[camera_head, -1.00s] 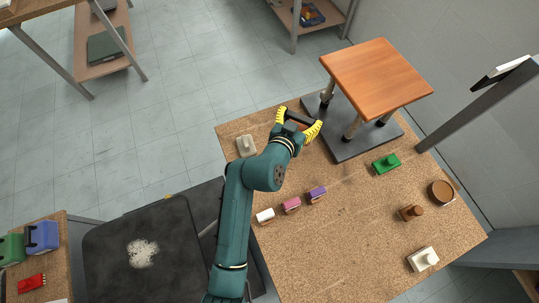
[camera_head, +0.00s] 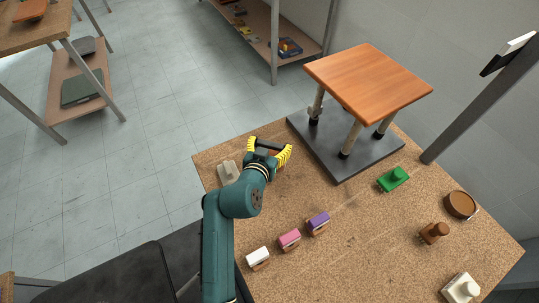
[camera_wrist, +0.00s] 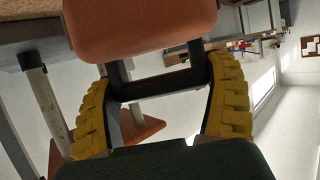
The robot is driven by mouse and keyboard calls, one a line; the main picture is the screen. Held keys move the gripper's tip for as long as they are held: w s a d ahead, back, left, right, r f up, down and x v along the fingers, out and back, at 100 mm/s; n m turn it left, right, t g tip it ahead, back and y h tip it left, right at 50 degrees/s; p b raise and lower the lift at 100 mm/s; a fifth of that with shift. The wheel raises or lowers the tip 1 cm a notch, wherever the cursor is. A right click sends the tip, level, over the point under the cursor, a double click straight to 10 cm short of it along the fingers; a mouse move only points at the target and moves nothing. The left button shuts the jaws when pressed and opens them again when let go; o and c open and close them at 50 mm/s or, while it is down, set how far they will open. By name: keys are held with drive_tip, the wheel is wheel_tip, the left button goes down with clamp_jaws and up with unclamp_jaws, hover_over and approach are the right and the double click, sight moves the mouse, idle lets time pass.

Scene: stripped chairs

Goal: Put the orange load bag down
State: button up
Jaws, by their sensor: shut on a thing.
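My gripper (camera_head: 270,147) has yellow ridged fingers and is shut on the orange load bag (camera_wrist: 145,28). In the wrist view the bag's orange-brown body fills the top middle. A black handle-like frame (camera_wrist: 160,84) spans between the fingers below it. In the head view the black bar shows between the fingertips, and only a little orange shows under it. The gripper is over the back left part of the cork-topped table (camera_head: 350,235). I cannot tell whether the bag touches the table.
A stripped chair with an orange wooden seat (camera_head: 368,80) stands on a dark plate (camera_head: 328,152) at the back. A pale block (camera_head: 228,172) lies left of my gripper. White (camera_head: 258,258), pink (camera_head: 289,239) and purple (camera_head: 318,222) blocks lie in front. The table's middle is fairly clear.

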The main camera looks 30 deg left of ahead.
wheel_tip(320, 180, down, 3)
drive_tip(key=shift+r+b, duration=0.15)
drive_tip(key=shift+b, duration=0.3)
drive_tip(key=o, duration=1)
drive_tip(key=shift+f, duration=0.4)
